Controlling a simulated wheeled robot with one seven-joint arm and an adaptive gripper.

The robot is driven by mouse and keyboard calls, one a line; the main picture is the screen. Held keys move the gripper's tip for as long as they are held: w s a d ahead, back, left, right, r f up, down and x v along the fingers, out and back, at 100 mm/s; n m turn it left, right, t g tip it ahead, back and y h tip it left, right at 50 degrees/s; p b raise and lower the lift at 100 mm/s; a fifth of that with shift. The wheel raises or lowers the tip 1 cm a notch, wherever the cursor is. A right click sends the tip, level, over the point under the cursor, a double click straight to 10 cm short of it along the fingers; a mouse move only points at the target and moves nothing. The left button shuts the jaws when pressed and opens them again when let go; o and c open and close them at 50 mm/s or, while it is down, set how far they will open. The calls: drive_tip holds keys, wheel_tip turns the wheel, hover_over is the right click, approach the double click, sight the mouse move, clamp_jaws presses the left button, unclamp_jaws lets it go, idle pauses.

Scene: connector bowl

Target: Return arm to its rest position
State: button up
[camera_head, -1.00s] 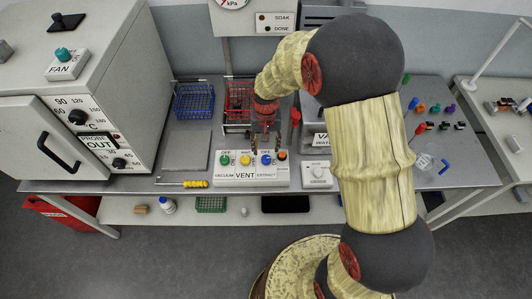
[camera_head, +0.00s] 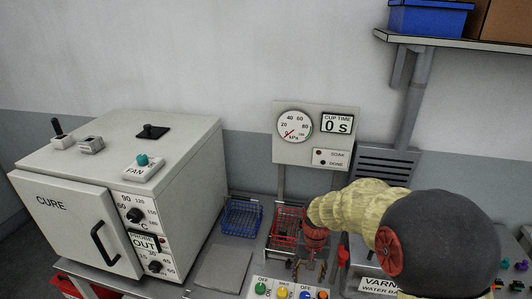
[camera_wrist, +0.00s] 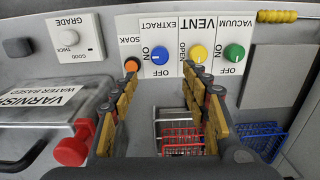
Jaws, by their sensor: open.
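My gripper (camera_head: 306,270) is in front of the red wire basket (camera_head: 287,226), above the bench and behind the button panel. In the wrist view my gripper (camera_wrist: 163,75) shows its two fingers spread well apart with nothing between them. The red basket (camera_wrist: 185,141) shows below and beyond the fingers in that view. My arm reaches in from the right, and its bulky links hide part of the bench in the head view.
A blue wire basket (camera_head: 241,217) stands left of the red one. The curing oven (camera_head: 110,200) fills the left, its door shut. The button panel (camera_head: 290,291), a red-handled valve (camera_wrist: 70,150) and the varnish unit (camera_wrist: 45,108) are close to my gripper. A gauge board (camera_head: 316,135) stands behind.

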drive_tip(key=s+r+n+t+b, duration=0.3)
drive_tip(key=s+r+t+b, duration=0.1)
drive_tip(key=s+r, duration=1.4)
drive_tip(key=s+t, duration=0.1)
drive_tip(key=s, duration=0.3)
drive_tip(key=shift+s+r+n+t+b, duration=0.25)
drive_tip(key=shift+n+t+b, duration=0.05)
drive_tip(key=shift+d, duration=0.1)
drive_tip(key=shift+c, duration=0.2)
